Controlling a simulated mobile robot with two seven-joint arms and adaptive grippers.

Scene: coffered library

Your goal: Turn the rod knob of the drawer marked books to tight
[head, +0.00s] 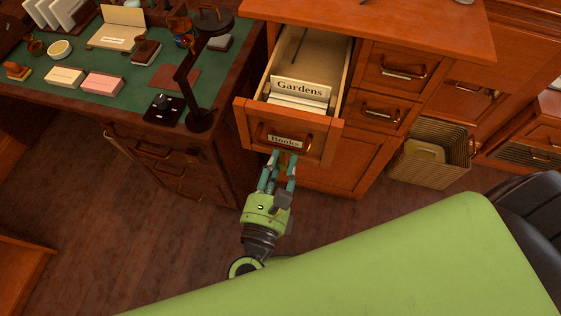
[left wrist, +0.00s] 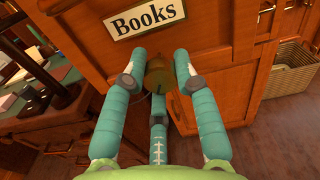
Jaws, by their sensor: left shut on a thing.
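The drawer marked Books (head: 320,150) stands pulled out of the wooden cabinet, with its label (head: 284,141) on the front. In the left wrist view, the brass rod knob (left wrist: 158,73) sits below the Books label (left wrist: 147,19). My left gripper (head: 279,159) is at the lower part of the drawer front, its teal fingers shut around the knob. The third finger (left wrist: 158,130) is below the knob. I cannot read any tight mark or the knob's turn. My right gripper is not in view.
A desk (head: 120,107) with a black lamp (head: 190,82), card boxes and stamps stands to the left. Other drawers (head: 390,72) are right of the open one. A wicker basket (head: 428,172) stands on the floor at the right. The wooden floor at lower left is mostly clear.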

